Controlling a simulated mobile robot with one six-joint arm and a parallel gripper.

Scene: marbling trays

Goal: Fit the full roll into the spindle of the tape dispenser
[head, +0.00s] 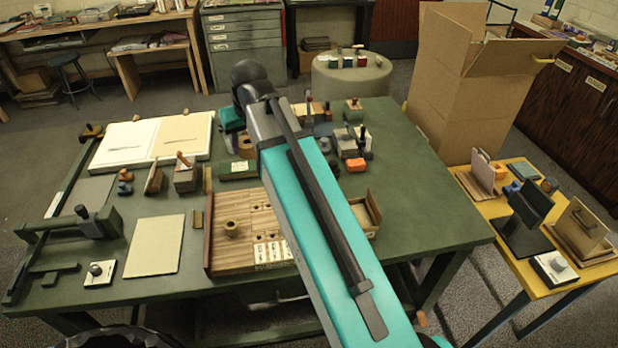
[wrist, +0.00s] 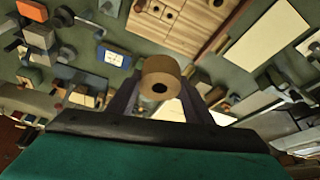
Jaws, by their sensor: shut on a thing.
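My gripper (wrist: 160,84) is shut on a brown roll (wrist: 160,70) with a dark centre hole, seen end-on between the two fingers in the wrist view. The roll is held above the green table. In the head view my arm reaches over the table, and a brown round piece beside its far end looks like the same roll (head: 245,149). A low green block with a pale label (head: 238,169) lies just in front of it. I cannot tell whether that block is the tape dispenser, and no spindle is clearly visible. My arm hides part of the table.
A wooden slatted tray (head: 228,256) and a cream sheet (head: 155,245) lie at the near side. White trays (head: 127,143) stand at the far left. Small tools and blocks crowd the table behind my arm. A yellow side table (head: 500,271) stands at right; the table's right front is clear.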

